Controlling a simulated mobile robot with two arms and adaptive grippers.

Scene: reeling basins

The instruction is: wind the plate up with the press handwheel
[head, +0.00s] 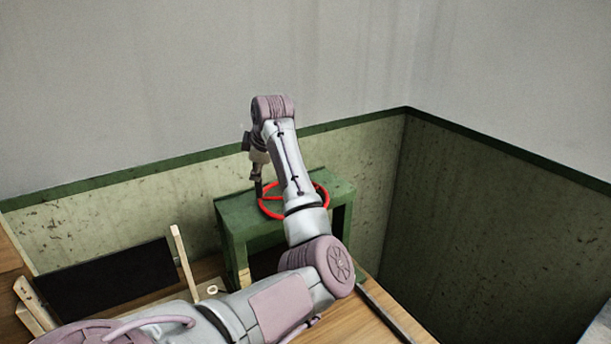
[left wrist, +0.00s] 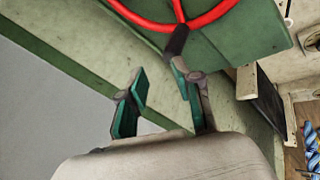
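The green press (head: 235,219) stands on the wooden worktop near the back wall. Its red handwheel (head: 324,192) lies flat on top, partly hidden behind my left arm. My left gripper (head: 258,192) points down at the wheel's left edge. In the left wrist view, the wheel (left wrist: 222,10) is at the top, with a dark handle (left wrist: 177,41) on its rim. My left gripper (left wrist: 160,82) shows its two fingers apart there, with the handle close to the right fingertip. I cannot tell whether they touch. The plate is not clearly visible. My right gripper is not in view.
A black panel (head: 110,280) and upright wooden pieces (head: 182,258) stand left of the press. A small pale ring (head: 211,290) lies nearby. Green-trimmed walls (head: 480,210) close the corner. A blue and white twisted bundle (left wrist: 312,150) shows in the left wrist view.

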